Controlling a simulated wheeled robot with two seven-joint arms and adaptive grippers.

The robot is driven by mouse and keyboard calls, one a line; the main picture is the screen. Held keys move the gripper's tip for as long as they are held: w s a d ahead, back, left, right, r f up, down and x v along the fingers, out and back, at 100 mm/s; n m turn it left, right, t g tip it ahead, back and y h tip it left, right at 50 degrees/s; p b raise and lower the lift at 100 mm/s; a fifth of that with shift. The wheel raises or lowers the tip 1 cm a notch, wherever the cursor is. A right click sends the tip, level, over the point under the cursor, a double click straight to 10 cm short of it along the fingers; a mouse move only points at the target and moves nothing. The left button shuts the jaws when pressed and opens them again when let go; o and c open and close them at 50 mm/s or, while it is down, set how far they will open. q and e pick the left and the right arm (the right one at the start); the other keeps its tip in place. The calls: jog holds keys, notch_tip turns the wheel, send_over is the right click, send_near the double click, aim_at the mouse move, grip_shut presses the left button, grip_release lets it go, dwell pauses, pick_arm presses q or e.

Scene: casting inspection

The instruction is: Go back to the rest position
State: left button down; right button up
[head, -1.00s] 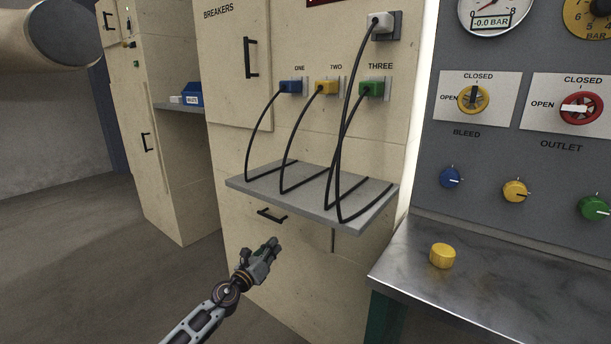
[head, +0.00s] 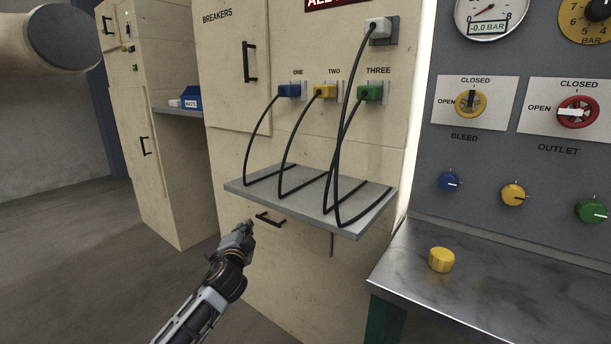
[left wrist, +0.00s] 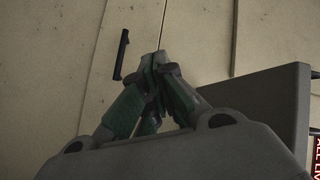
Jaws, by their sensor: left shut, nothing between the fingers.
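My left gripper (head: 246,230) is in front of the beige cabinet, below and left of the grey shelf, close to the black drawer handle (head: 270,219) in the picture. In the left wrist view my left gripper (left wrist: 158,56) has its fingertips together with nothing between them. The handle shows there (left wrist: 121,55) to the left of the fingertips, apart from them. My right gripper is in neither view.
The grey shelf (head: 362,221) juts out from the cabinet with black cables over it. Blue (head: 289,91), yellow (head: 325,91) and green (head: 370,93) plugs sit above. A metal bench (head: 470,290) with a yellow cap (head: 441,259) stands right. Floor at left is clear.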

pick_arm(q)
jog(key=s+d+f+n+g+h, duration=0.2)
jog(key=s+d+f+n+g, duration=0.1)
jog(key=s+f, duration=0.5)
jog(key=s+d+f+n+g+h, duration=0.2)
jog(key=s+d+f+n+g, duration=0.15)
jog(key=s+f, duration=0.45)
jog(key=s+f+n+g, duration=0.1)
jog(key=s+f+g, duration=0.2)
jog(key=s+f, duration=0.6)
jog(key=s+a+f+n+g, duration=0.1)
jog(key=s+f+n+g, duration=0.1)
jog(key=s+f, duration=0.8)
jog(key=s+g+p, duration=0.1)
jog(key=s, duration=0.6)
jog(key=shift+a, duration=0.25)
jog(key=shift+s+a+f+n+p, duration=0.1)
jog(key=shift+f+n+p, duration=0.15)
jog(key=shift+p, duration=0.45)
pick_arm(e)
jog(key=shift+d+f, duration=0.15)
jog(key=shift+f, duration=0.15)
